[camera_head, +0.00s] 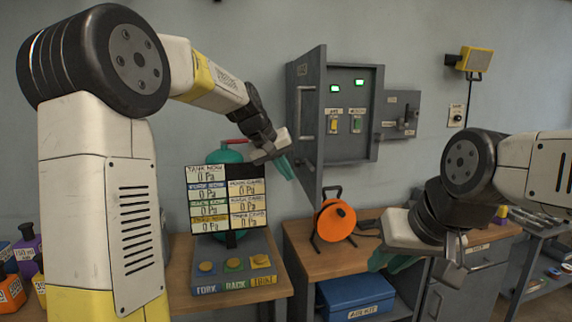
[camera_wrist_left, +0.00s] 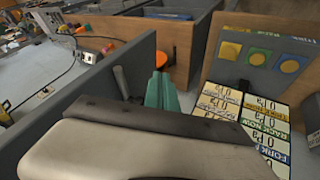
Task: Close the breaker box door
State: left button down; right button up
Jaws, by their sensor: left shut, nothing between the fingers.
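The grey breaker box (camera_head: 350,152) is on the wall, with green lights and switches inside. Its door (camera_head: 308,75) stands open, jutting out from the wall on the box's left side. The door's outer face and handle (camera_head: 306,110) face left. My left gripper (camera_head: 287,168) is shut and empty, its teal fingers just left of the door's lower part. In the left wrist view the fingers (camera_wrist_left: 161,92) are beside the door panel (camera_wrist_left: 85,118) and its handle (camera_wrist_left: 121,82); I cannot tell if they touch. My right gripper (camera_head: 395,262) is low, right of the orange reel, its fingers partly hidden.
A display panel (camera_head: 228,199) with coloured buttons stands on the left bench, below my left gripper. An orange cable reel (camera_head: 336,221) stands on the bench below the box. A grey lever switch box (camera_head: 401,116) is right of the breaker box.

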pick_arm(q)
jog(key=shift+w+d+f, duration=0.4)
jog(key=shift+d+f, duration=0.1)
jog(key=shift+d, duration=0.4)
jog(key=shift+w+d+f, duration=0.45)
jog(key=shift+d, duration=0.4)
jog(key=shift+w+d+f, duration=0.4)
jog(key=shift+d+f, duration=0.1)
jog(key=shift+d, duration=0.4)
